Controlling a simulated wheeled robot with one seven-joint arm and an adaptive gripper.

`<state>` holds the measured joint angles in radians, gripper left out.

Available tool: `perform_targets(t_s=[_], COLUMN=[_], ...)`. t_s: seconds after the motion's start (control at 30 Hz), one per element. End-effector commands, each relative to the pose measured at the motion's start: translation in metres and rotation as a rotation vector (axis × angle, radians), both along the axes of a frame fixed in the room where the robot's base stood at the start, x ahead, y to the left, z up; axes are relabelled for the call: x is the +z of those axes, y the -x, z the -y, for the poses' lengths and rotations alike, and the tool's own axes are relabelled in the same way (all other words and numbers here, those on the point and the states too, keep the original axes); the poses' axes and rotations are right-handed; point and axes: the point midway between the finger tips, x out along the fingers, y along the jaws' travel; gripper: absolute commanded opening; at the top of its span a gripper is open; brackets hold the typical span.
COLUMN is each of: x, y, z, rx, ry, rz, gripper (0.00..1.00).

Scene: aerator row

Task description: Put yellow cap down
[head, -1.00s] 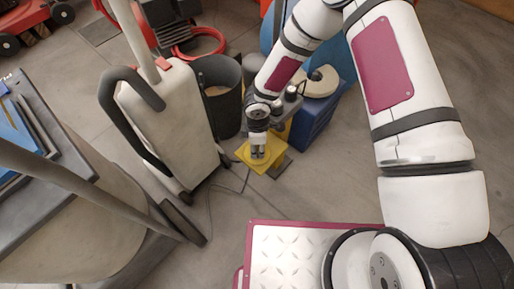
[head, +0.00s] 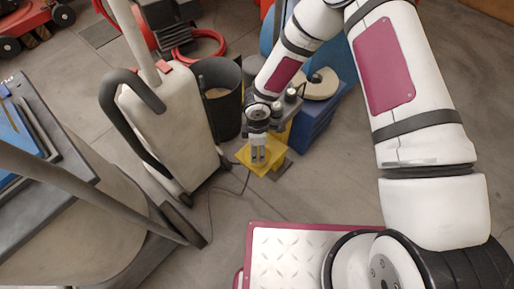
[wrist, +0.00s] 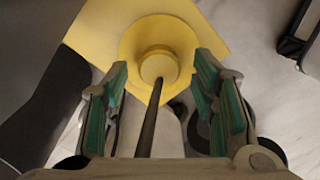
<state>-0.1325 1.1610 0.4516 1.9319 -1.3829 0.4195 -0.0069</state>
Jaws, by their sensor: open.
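The yellow cap (wrist: 158,50), a round disc with a raised knob, shows whole in the wrist view. It rests on a yellow square surface (wrist: 90,32) with the knob toward the camera. In the head view my gripper (head: 258,153) points down over the yellow square and partly hides the cap. In the wrist view my gripper (wrist: 160,90) is open, with a green-padded finger on each side and a gap between each finger and the knob. Nothing is held. A dark thin rod runs from the knob's lower edge toward the gripper's base; I cannot tell what it is.
A white upright machine (head: 172,125) with a dark handle stands left of the gripper. A dark bin (head: 222,95) is behind it, and a blue box (head: 318,120) stands at the right. A cable lies on the floor. Open floor shows in front.

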Motion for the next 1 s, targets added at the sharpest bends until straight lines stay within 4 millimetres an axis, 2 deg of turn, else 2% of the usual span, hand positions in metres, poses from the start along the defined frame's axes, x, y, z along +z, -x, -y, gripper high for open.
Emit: perform_targets(t_s=[0.03,0.3,0.5,0.7,1.0], x=[0.013,0.070,0.100,0.111,0.111], y=[-0.001,-0.001,0.000,0.000,0.000], z=[0.000,0.000,0.000,0.000,0.000], rx=[0.000,-0.002,-0.001,-0.001,-0.001], ry=[0.000,-0.001,0.000,0.000,0.000], rz=[0.003,0.003,0.002,0.000,0.000], gripper=[0.52,0.52,0.52,0.52,0.52])
